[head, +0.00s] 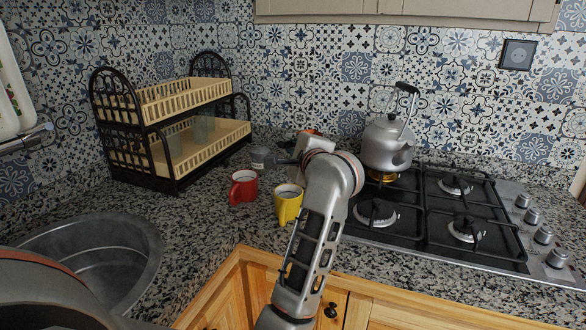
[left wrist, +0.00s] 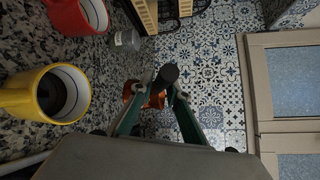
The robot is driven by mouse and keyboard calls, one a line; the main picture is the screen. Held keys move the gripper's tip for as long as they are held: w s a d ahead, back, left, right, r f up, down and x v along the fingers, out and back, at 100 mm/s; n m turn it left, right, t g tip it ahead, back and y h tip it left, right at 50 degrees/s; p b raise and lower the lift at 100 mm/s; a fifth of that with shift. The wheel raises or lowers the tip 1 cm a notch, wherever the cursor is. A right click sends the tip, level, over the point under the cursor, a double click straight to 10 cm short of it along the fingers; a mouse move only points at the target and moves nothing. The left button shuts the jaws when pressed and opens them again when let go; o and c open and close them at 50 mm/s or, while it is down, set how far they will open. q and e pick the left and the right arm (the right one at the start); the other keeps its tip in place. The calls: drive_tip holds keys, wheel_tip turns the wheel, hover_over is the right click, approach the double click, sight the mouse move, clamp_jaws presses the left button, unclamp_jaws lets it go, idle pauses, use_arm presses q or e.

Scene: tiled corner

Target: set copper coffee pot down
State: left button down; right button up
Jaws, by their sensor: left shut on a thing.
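The copper coffee pot (head: 313,132) shows only as a small copper patch behind my left gripper (head: 292,157) in the head view; the wrist hides the rest. In the left wrist view my left gripper (left wrist: 164,92) is shut on the copper coffee pot (left wrist: 153,101), with the dark handle end between the green fingers. The pot is towards the back of the granite counter (head: 215,215), near the tiled wall. I cannot tell whether its base touches the counter. My right gripper is not in view.
A yellow mug (head: 287,207), a red mug (head: 240,188) and a small glass jar (head: 262,159) stand close by on the left. A dish rack (head: 165,155) is behind them. A kettle (head: 385,150) stands on the gas hob (head: 410,208) at right. A sink (head: 95,255) is front left.

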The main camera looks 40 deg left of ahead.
use_arm(q)
wheel_tip(320, 180, down, 6)
drive_tip(key=shift+r+b, duration=0.1)
drive_tip(key=shift+b, duration=1.15)
drive_tip(key=c, duration=2)
unclamp_jaws()
drive_tip(key=shift+o, duration=0.2)
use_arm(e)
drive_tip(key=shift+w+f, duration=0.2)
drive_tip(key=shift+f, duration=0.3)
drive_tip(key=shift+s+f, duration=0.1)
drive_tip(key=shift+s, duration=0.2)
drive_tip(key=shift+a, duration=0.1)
